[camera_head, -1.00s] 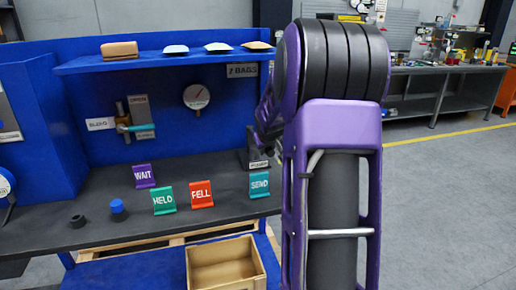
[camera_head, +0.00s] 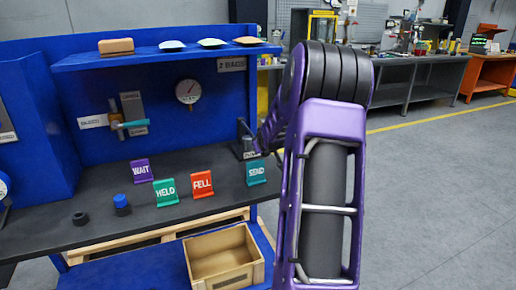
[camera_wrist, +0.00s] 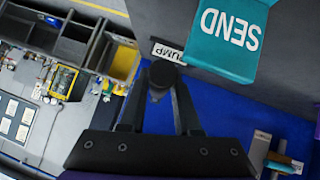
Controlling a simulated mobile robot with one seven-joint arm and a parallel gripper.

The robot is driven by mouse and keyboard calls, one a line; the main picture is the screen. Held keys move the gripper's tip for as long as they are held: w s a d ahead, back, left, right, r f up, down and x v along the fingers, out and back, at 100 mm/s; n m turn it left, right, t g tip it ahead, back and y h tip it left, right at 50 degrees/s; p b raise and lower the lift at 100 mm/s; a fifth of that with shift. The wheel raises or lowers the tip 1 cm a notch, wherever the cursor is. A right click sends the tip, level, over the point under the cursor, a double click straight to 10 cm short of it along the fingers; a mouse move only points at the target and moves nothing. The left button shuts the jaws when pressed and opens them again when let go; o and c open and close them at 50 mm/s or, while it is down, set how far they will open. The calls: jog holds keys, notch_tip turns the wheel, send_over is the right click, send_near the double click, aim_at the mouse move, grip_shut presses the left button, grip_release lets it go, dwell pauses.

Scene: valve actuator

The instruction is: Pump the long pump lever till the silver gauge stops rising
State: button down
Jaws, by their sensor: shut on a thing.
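The round gauge (camera_head: 188,91) hangs on the blue back panel in the head view, with a pale face and a reddish needle pointing up and right. The pump (camera_head: 244,140) stands at the right end of the bench, partly hidden by my arm. In the wrist view its PUMP label (camera_wrist: 168,52) shows beyond the fingers. My gripper (camera_wrist: 160,92) is shut on the dark round end of the pump lever (camera_wrist: 161,75). The rest of the lever is mostly hidden, and my purple arm covers most of the grip in the head view.
A teal SEND sign (camera_head: 257,172) stands close to the pump. Red FELL (camera_head: 202,184), green HELD (camera_head: 165,192) and purple WAIT (camera_head: 141,171) signs stand farther left. A teal-handled valve (camera_head: 130,124) is on the panel. An open wooden box (camera_head: 223,258) sits below the bench front.

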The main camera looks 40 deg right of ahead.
jog(key=shift+a+f, duration=0.1)
jog(key=shift+f, duration=0.15)
jog(key=c, duration=0.6)
grip_release()
jog(key=shift+r, duration=0.15)
jog(key=shift+s+r, duration=0.25)
jog(key=shift+f+p+v, duration=0.2)
jog(key=shift+p+v, duration=3.3)
jog(key=shift+v, duration=4.8)
jog(key=shift+s, duration=0.15)
